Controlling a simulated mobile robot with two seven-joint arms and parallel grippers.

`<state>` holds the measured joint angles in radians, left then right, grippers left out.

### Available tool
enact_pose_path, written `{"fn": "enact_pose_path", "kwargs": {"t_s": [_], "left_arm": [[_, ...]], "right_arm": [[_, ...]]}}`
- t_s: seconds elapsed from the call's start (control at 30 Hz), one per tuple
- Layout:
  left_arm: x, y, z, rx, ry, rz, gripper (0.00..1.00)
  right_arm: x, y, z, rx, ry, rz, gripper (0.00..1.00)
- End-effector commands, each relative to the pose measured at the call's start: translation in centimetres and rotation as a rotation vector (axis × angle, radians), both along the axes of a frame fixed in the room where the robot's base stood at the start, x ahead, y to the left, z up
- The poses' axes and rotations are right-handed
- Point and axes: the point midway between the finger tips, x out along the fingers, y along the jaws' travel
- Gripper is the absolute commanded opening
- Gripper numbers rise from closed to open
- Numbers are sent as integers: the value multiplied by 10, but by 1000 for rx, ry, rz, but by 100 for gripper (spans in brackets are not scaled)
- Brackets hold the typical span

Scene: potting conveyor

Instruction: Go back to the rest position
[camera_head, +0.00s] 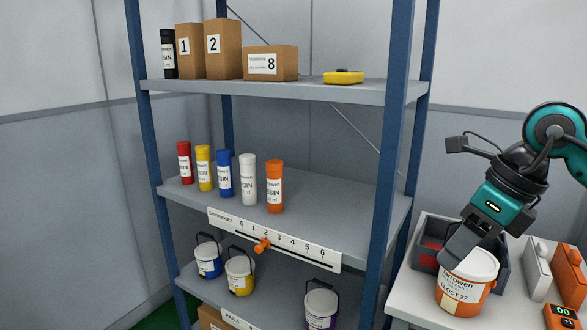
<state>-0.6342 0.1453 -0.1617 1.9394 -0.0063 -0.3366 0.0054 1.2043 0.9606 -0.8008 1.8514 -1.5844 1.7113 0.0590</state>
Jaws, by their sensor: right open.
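My right gripper (462,242) comes in from the right and points down over the worktable. It is open. Its grey jaw overlaps the upper left rim of an orange and white bucket (465,290) in the picture; I cannot tell whether they touch. The bucket stands upright on the table and has a printed label. My left gripper is not in view.
A blue-framed shelf rack (330,207) fills the middle, with several cartridges, boxes and pails. A grey bin (428,232) stands behind the bucket. Upright white (537,268) and orange (570,275) items and a small display (562,316) crowd the table's right.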

Motion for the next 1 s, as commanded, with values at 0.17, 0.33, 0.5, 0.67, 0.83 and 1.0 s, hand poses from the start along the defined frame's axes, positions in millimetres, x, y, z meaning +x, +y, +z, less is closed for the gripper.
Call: {"fn": "enact_pose_path", "kwargs": {"t_s": [0.17, 0.33, 0.5, 0.67, 0.83, 1.0], "left_arm": [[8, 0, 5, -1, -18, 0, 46], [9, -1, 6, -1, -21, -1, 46], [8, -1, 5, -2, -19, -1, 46], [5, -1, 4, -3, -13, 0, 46], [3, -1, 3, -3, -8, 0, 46], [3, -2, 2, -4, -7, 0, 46]], "right_arm": [[-18, 80, -34, 340, 113, 106, 46], [-43, 155, -42, 791, 272, 104, 46], [-50, 194, -31, 1269, 457, -66, 46], [-33, 191, -37, 1667, 634, -385, 46], [-10, 158, -86, 1989, 808, -886, 46], [-16, 111, -186, 2144, 957, -1536, 46]]}}
